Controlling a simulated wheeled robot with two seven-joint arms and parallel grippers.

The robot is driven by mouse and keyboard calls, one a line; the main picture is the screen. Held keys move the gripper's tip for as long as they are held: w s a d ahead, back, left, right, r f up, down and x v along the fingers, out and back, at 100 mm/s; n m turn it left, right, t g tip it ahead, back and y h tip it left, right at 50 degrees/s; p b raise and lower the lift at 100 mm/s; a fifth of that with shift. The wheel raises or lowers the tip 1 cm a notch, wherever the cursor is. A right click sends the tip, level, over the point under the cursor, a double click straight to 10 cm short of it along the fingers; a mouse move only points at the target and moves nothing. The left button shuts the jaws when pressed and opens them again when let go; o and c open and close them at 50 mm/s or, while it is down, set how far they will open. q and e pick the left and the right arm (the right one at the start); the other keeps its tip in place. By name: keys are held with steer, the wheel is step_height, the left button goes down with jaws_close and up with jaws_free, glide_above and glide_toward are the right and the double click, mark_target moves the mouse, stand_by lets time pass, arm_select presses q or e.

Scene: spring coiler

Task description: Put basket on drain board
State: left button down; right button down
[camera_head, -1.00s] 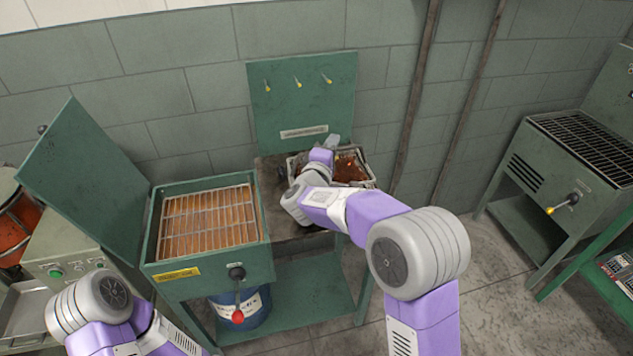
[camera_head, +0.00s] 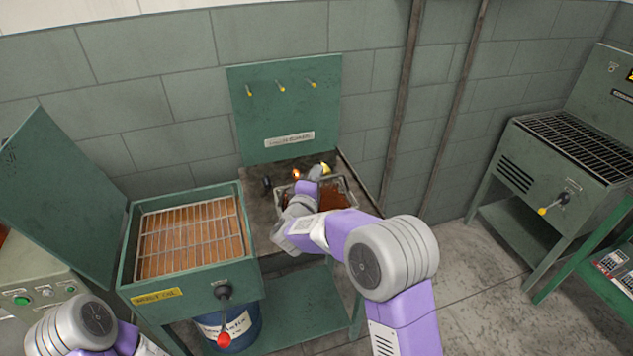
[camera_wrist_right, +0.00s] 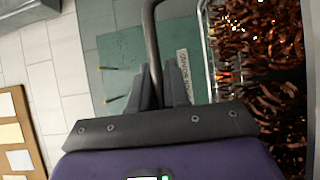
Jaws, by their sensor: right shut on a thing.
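The basket (camera_head: 348,190) is a metal frame filled with dark brown, coppery strips, over the right of the dark bench top (camera_head: 262,205). In the right wrist view the basket (camera_wrist_right: 262,60) fills the right side. My right gripper (camera_wrist_right: 160,88) is shut on its thin upright handle (camera_wrist_right: 152,40); the wrist hides this grip in the head view. I cannot tell whether the basket touches the bench. A wire rack (camera_head: 192,235), possibly the drain board, lies over the orange-brown liquid of the green tank to the left. My left gripper is out of view.
The tank's open lid (camera_head: 65,185) leans out left, and its red-knobbed lever (camera_head: 224,338) sticks out in front. A green back panel (camera_head: 285,110) with yellow-tipped hooks stands behind the bench. Small objects (camera_head: 296,174) lie behind the basket. Another grill stand (camera_head: 575,140) is at right.

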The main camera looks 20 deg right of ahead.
steer(key=shift+r, duration=0.15)
steer(key=c, duration=1.5)
jaws_free()
steer(key=shift+f, duration=0.3)
steer(key=o, duration=0.4)
steer(key=shift+r, duration=0.2)
steer(key=p+v, duration=0.2)
steer(key=v, duration=1)
steer(key=shift+p, duration=0.35)
steer(key=shift+s+f, duration=0.1)
